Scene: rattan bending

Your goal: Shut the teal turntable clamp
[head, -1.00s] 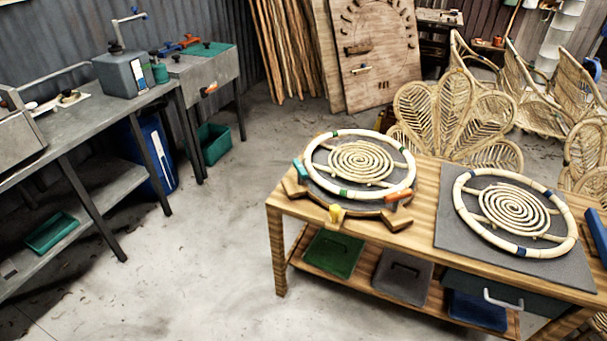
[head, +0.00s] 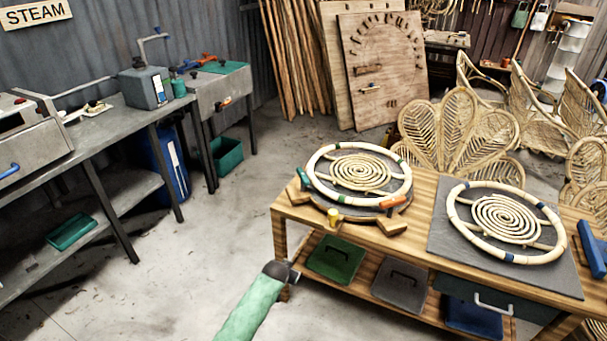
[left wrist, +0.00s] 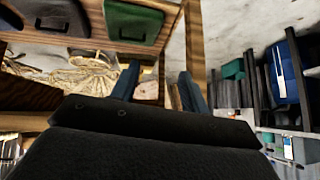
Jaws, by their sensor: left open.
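The teal clamp (head: 303,179) is a small block at the left edge of the turntable (head: 322,194), on the left end of the wooden bench. It is beside the pale rattan ring (head: 318,184); I cannot tell how far its lever is from shut. The turntable also has a yellow clamp (head: 333,216) at its front and an orange one (head: 393,202) at its right. My left gripper (head: 294,274) is below and in front of the bench's left end, apart from the clamp. In the left wrist view, its two blue fingers (left wrist: 157,82) are spread and empty.
The wooden bench (head: 427,212) has a lower shelf with a green bin (head: 335,258) and a grey bin (head: 401,279). A second rattan ring (head: 462,228) lies on a slate board to the right. Open floor (head: 190,255) separates the bench from the steel table (head: 105,135).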

